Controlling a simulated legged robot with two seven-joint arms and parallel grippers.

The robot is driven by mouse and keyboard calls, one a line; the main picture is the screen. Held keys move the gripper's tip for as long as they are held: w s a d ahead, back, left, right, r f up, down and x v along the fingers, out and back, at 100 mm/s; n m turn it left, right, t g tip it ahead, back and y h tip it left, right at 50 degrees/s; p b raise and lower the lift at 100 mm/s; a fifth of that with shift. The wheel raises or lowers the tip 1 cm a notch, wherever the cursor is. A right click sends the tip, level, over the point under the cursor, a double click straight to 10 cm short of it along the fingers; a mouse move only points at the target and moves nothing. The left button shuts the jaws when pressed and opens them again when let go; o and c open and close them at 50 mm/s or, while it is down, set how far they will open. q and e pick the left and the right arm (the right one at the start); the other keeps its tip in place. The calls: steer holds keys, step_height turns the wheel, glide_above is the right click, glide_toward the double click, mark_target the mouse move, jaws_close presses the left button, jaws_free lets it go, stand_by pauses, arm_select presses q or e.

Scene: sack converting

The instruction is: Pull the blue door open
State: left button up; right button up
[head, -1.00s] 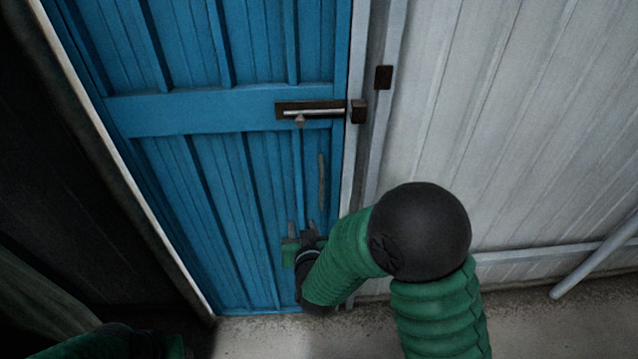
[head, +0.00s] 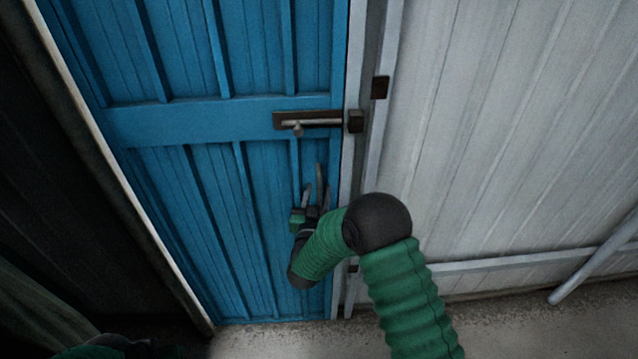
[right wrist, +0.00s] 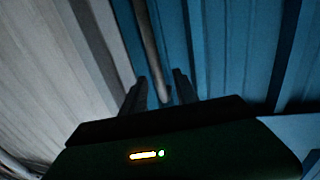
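The blue door (head: 190,200) looks shut in its pale frame. A slim vertical handle (head: 320,176) is on its right side, below a sliding bolt (head: 315,121). The bolt's rod points toward a dark catch (head: 355,121) on the frame; whether it enters it is unclear. My right gripper (head: 316,197) is open at the handle's lower part. In the right wrist view, the handle (right wrist: 148,40) runs down between the two spread fingers (right wrist: 158,92), with gaps visible beside it. Only part of my left arm shows at the bottom left; its fingers are out of sight.
A pale corrugated wall (head: 510,130) stands right of the door, with a slanting pipe (head: 600,258) near the floor. A dark wall (head: 60,190) is on the left. Bare concrete floor (head: 260,340) lies before the door.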

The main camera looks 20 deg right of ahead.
steer(key=shift+x, duration=1.4)
jaws_close()
